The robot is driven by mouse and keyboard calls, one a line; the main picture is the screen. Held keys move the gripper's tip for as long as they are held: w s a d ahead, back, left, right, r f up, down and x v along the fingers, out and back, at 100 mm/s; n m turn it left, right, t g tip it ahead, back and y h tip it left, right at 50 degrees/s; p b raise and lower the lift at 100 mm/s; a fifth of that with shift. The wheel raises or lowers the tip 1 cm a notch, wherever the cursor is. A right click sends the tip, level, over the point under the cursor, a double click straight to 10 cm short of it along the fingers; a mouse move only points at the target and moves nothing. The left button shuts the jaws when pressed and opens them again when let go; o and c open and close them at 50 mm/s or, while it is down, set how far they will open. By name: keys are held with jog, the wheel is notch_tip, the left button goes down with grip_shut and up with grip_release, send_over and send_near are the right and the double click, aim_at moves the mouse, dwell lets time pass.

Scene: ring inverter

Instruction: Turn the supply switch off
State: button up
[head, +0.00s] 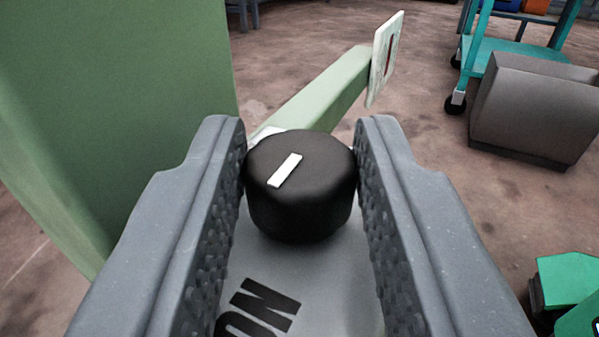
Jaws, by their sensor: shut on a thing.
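The supply switch is a round black knob (301,190) with a white marker bar on its face. The bar slants from lower left to upper right. My gripper (302,170) has one grey padded finger on each side of the knob and is shut on it. A pale panel (330,285) under the knob carries black lettering, of which the letters "ON" show in part. The rest of the panel's markings are hidden by my fingers and the knob.
A green cabinet wall (120,110) stands close on the left. A pale green bar (310,95) with a white plate (385,58) juts out beyond the knob. A grey box (535,110) and a teal cart (515,50) stand on the floor at the right.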

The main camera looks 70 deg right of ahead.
jog(key=shift+w, duration=0.1)
jog(key=o, duration=1)
jog(key=p+v, duration=0.2)
jog(key=v, duration=1.2)
jog(key=shift+d, duration=0.1)
